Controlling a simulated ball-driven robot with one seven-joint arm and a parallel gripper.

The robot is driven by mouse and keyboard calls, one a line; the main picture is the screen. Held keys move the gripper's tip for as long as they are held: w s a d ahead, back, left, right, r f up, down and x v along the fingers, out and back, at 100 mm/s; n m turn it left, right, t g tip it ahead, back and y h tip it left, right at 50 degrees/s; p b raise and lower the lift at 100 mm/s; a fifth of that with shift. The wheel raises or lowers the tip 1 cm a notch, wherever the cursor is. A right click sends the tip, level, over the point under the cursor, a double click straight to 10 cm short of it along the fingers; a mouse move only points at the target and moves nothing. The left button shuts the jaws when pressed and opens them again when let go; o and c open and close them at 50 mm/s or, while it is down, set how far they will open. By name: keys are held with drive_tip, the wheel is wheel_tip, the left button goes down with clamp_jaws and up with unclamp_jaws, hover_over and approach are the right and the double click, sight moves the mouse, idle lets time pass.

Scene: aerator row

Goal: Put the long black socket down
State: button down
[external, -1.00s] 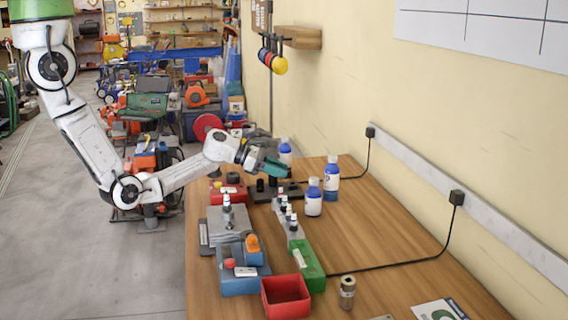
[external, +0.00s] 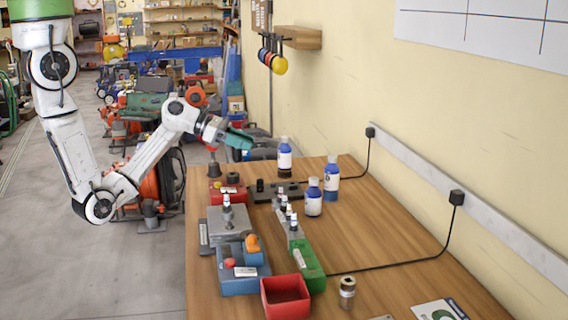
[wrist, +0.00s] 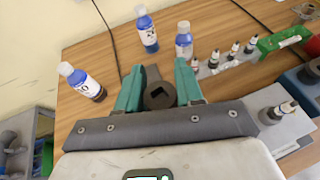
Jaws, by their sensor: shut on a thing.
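The long black socket (wrist: 159,96) is between the teal fingers of my gripper in the wrist view, with its square hole facing the camera. My gripper (wrist: 160,88) is shut on it. In the external view my gripper (external: 239,140) is raised above the far end of the bench, and the socket cannot be made out there. A dark rack (external: 289,190) with black pieces on it stands on the bench below and to the right of my gripper. A red block (external: 238,196) with a dark round piece on top stands beside the rack.
Nearer are a grey block (external: 235,222), a green holder (external: 308,268), a blue tray (external: 237,285), an open red bin (external: 285,306) and a metal cylinder (external: 347,291). The bench's right side is mostly clear, with a cable across it.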

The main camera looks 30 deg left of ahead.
drive_tip(key=w+d+r+m+g+h+p, duration=0.1)
drive_tip(key=w+d+r+m+g+p, duration=0.15)
drive_tip(key=d, duration=0.25)
drive_tip(key=w+d+f+p, duration=0.1)
drive_tip(key=w+d+f, duration=0.2)
drive_tip(key=w, duration=0.4)
drive_tip(key=shift+m+g+h, duration=0.25)
drive_tip(key=shift+g+h, duration=0.05)
drive_tip(key=shift+g, duration=0.05)
drive_tip(key=shift+w+d+f+p, duration=0.1)
drive_tip(key=shift+w+d+f, duration=0.2)
drive_tip(key=shift+w+f, duration=0.9)
drive_tip(key=shift+w+d+f+p, duration=0.15)
drive_tip(key=shift+w+d+f, duration=0.2)
drive_tip(key=shift+f, duration=1.65)
drive_tip(key=shift+w+d+f+p, duration=0.1)
drive_tip(key=shift+w+d+f, duration=0.15)
drive_tip(key=shift+w+f, duration=1)
drive_tip(key=shift+s+f, duration=0.4)
drive_tip(key=shift+f, duration=0.35)
drive_tip(key=c, duration=0.7)
unclamp_jaws()
